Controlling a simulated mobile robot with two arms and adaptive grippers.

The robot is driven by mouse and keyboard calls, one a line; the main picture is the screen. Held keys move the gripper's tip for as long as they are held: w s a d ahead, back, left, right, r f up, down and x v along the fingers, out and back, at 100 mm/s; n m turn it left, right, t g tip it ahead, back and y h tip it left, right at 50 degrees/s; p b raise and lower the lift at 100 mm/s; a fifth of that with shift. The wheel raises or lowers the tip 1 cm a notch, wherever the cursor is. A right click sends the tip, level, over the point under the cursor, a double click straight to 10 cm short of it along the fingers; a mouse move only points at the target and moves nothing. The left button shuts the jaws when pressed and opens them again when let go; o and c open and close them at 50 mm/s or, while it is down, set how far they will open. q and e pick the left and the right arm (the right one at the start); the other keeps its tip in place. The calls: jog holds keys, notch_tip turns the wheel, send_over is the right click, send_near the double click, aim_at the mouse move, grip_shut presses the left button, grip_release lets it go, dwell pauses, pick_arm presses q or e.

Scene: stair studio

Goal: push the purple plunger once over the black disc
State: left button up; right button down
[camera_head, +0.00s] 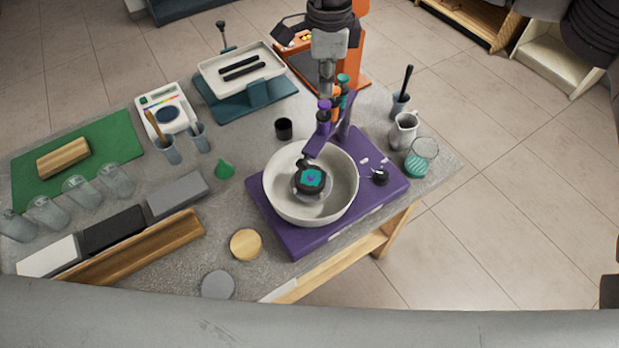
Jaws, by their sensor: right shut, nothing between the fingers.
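A purple plunger (323,104) stands upright on the purple arm (320,140) of a bench device. My right gripper (326,93) comes down from the top of the picture. It is shut and empty, with its tip right at or just above the plunger's top; I cannot tell whether they touch. The black disc (302,186) lies below the front end of the purple arm, inside a white bowl (352,190). It carries a teal patch with a purple mark. My left gripper is not in view.
Teal and orange upright parts (343,80) stand close beside the purple plunger. The bowl sits on a purple base (388,190). An orange device (362,72) is behind.

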notch_tip(320, 180, up, 6)
jog(key=p, duration=0.3)
dwell(0.4)
dwell(0.3)
